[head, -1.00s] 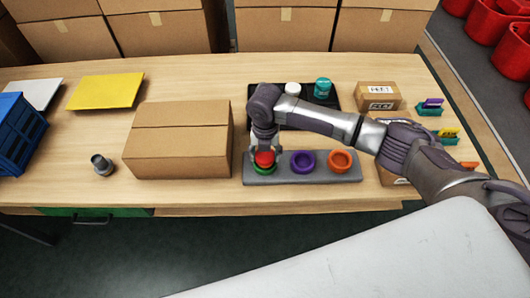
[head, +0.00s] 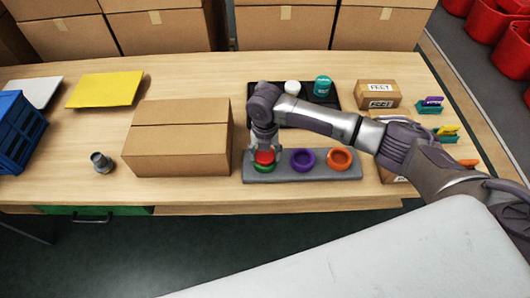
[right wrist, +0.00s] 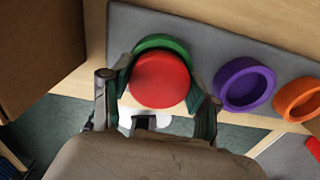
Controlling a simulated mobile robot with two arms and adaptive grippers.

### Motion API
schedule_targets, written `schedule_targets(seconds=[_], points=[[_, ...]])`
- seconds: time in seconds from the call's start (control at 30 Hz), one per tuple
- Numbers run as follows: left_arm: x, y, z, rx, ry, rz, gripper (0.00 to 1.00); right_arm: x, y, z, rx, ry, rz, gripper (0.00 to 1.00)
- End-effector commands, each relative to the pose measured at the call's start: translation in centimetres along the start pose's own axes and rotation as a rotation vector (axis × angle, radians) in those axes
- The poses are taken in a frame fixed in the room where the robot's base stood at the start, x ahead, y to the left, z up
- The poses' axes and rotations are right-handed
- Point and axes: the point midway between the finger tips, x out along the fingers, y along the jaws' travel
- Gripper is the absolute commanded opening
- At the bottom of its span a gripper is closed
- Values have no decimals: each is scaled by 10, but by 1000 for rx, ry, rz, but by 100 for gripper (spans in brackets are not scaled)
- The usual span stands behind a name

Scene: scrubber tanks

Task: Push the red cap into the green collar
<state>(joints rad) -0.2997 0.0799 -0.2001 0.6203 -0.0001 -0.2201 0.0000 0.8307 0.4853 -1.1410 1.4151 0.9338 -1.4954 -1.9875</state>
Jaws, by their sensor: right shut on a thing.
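The red cap (head: 264,157) is between the fingers of my right gripper (head: 265,153), which is shut on it. In the right wrist view the red cap (right wrist: 160,80) covers most of the green collar (right wrist: 158,44), whose far rim shows behind it. In the head view the green collar (head: 263,169) shows just below the cap, on the grey base (head: 330,168). I cannot tell how deep the cap sits in the collar. My left gripper is not in view.
A purple collar (head: 303,160) and an orange collar (head: 339,160) sit on the same base to the right. A large cardboard box (head: 178,150) stands close on the left. A black tray (head: 326,100) with a white and a teal cap is behind my arm.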

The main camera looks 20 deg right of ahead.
Motion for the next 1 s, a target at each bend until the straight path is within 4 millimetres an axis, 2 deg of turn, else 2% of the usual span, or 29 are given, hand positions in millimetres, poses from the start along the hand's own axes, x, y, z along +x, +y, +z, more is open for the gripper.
schedule_targets(seconds=[0.17, 0.2, 0.37, 0.6, 0.7, 1.0], points=[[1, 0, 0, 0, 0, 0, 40, 4, 0, -2, -1, 3, -2, 36], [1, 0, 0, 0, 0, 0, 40, 4, -1, -2, -1, 4, -2, 62], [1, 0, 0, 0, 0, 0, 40, 4, -1, -2, -1, 4, -3, 88], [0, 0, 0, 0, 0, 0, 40, 2, 0, -2, 0, 3, -2, 89], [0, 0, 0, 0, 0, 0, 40, 2, 0, -1, 0, 3, -2, 100], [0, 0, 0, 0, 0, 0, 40, 2, 0, -1, 0, 2, -1, 100]])
